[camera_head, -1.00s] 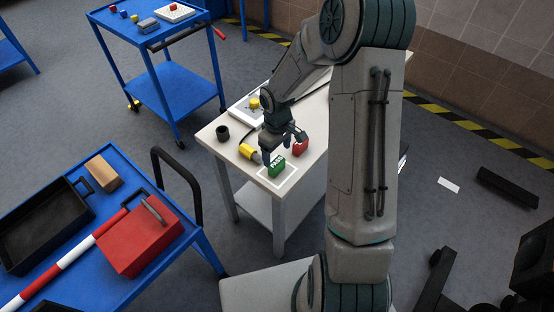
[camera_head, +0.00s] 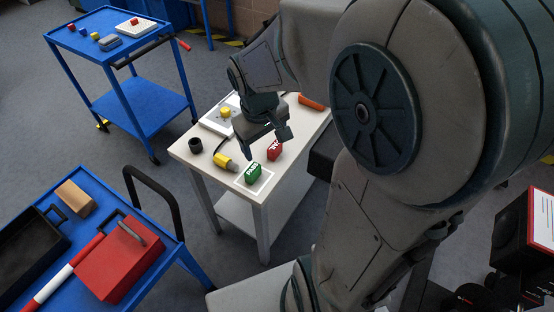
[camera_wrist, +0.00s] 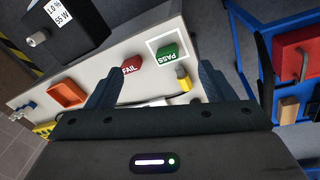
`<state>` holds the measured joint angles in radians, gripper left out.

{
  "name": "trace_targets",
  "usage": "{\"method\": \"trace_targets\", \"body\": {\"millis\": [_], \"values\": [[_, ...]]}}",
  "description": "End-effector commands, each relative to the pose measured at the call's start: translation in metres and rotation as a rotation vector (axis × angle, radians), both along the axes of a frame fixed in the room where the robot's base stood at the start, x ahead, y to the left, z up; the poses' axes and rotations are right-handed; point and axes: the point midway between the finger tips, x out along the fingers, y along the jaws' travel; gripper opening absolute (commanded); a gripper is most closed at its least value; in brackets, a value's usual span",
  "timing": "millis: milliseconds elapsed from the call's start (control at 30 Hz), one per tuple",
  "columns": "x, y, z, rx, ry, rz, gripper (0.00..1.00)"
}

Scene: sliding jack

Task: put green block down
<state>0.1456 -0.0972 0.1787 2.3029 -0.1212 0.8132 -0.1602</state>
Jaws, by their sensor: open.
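The green block (camera_head: 253,172), marked PASS, sits on the white table (camera_head: 181,150) at the white square outline (camera_head: 266,181). In the wrist view the green block (camera_wrist: 167,53) lies inside the outline, apart from my fingers. A red block (camera_head: 274,149), marked FAIL, stands beside it; it also shows in the wrist view (camera_wrist: 131,65). My gripper (camera_head: 268,144) is above the table, open and empty. In the wrist view its two fingers (camera_wrist: 157,86) are spread wide with no object between them.
A white device with a yellow button (camera_head: 225,112) and an orange tray (camera_head: 312,102) are farther back. Blue carts stand left, one with a red box (camera_head: 116,262).

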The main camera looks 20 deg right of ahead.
Motion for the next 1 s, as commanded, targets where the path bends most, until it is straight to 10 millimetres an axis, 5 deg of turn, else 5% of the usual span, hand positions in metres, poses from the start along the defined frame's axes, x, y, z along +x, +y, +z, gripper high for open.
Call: {"method": "trace_targets", "body": {"millis": [200,400,1000], "values": [[-0.059,0.004,0.031,0.065,-0.091,-0.153,0.76],[-0.092,0.007,0.04,0.133,-0.133,-0.237,0.76],[-0.1,0.008,0.041,0.153,-0.142,-0.26,0.76]]}}
